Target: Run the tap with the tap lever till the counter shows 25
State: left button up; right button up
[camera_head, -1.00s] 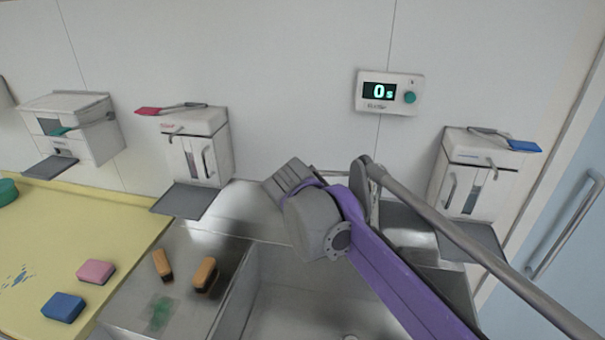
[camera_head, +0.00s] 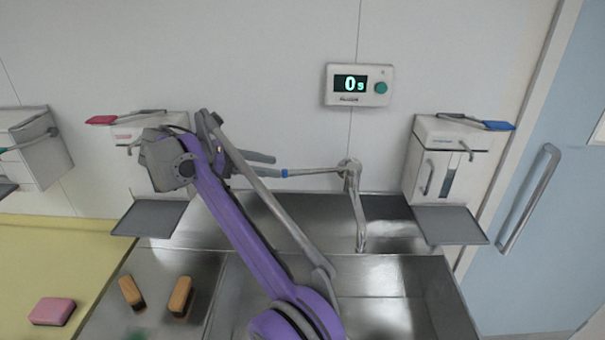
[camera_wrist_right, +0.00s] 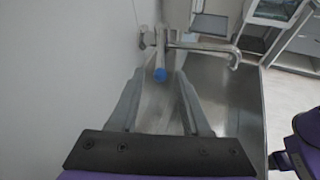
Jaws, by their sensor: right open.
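The tap (camera_head: 358,205) stands at the back of the steel sink, its spout hanging down. Its long tap lever (camera_head: 315,172) points left and ends in a blue tip, which also shows in the wrist view (camera_wrist_right: 160,75). The counter (camera_head: 358,85) on the wall reads 0 s and has a green button. My right gripper (camera_head: 274,166) is open at the lever's blue end. In the wrist view my right gripper (camera_wrist_right: 160,82) has the blue tip between its fingertips, with gaps on both sides. My left gripper is out of view.
Dispensers with levers hang left (camera_head: 150,130) and right (camera_head: 450,160) of the tap, above grey trays. Two brushes (camera_head: 180,296) lie on the steel drainboard. A pink sponge (camera_head: 52,311) lies on the yellow surface. A blue door (camera_head: 560,200) is at right.

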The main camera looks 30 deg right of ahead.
aim_at(295, 171)
jog(key=b+x, duration=0.1)
jog(key=x, duration=0.7)
jog(key=shift+s+b, duration=0.1)
jog(key=shift+b, duration=0.3)
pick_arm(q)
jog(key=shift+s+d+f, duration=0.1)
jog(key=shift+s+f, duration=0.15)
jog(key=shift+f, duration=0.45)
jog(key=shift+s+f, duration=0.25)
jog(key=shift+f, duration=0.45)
pick_arm(e)
jog(key=shift+s+d+f, duration=0.1)
jog(key=shift+d+f, duration=0.15)
jog(key=shift+d, duration=0.45)
jog(key=shift+c, duration=0.3)
grip_shut()
